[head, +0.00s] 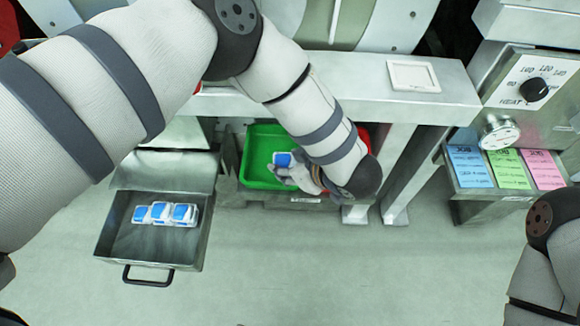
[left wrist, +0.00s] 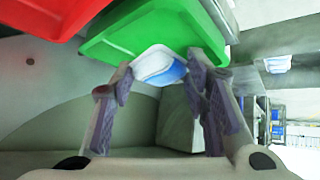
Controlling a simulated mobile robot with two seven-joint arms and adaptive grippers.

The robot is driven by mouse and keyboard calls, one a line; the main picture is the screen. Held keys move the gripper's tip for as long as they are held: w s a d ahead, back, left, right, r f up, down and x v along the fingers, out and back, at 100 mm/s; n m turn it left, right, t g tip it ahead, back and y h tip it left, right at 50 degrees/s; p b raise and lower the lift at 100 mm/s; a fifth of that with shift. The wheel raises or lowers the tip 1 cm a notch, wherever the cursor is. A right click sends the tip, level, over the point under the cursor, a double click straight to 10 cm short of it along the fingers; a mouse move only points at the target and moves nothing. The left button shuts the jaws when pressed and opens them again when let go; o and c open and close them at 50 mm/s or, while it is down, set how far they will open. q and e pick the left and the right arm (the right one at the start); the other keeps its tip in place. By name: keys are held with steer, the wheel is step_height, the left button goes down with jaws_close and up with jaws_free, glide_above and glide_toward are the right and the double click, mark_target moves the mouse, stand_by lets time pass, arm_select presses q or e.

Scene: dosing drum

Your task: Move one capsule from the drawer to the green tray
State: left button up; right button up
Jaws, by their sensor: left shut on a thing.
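The drawer (head: 125,237) stands pulled out at the left in the head view, with several blue-and-white capsules (head: 165,214) in a row inside. The green tray (head: 255,180) is at the centre, partly hidden by my left arm. My left gripper (head: 287,172) is at the tray's near side, shut on one blue-and-white capsule (head: 283,159). In the left wrist view the held capsule (left wrist: 160,66) is between the fingertips, close to the green tray (left wrist: 150,25). I cannot tell whether it touches the tray. My right gripper is out of view.
A red tray (left wrist: 35,25) is beside the green one. A grey shelf (head: 260,101) with a small white dish (head: 413,76) extends above the trays. Blue, green and pink cards (head: 509,169) lie at the right below a heat dial (head: 533,88). Open floor (head: 330,270) lies in front.

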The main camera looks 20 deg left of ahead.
arm_select(q)
steer(key=o, duration=0.7)
steer(key=v, duration=1.2)
